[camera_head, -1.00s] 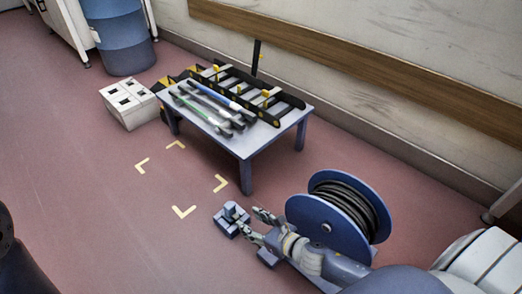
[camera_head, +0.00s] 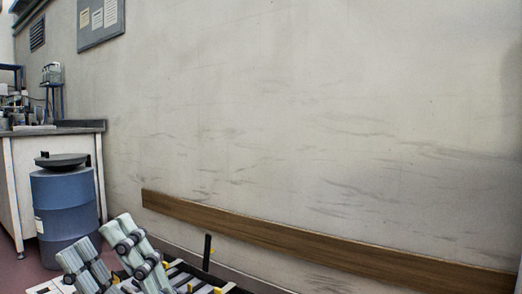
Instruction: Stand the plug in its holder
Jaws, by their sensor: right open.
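My right gripper (camera_head: 97,243) rises large at the bottom left of the head view, its two pale fingers pointing up and spread apart. It is open, and I see nothing between its fingers. Neither the plug nor its holder can be made out in the view now. My left gripper is not in view.
Behind the gripper, a black and yellow rack (camera_head: 207,252) shows at the bottom edge. A blue drum (camera_head: 65,203) with a dark lid stands at the left beside a workbench (camera_head: 88,127). A wall with a wooden rail (camera_head: 300,240) fills the rest.

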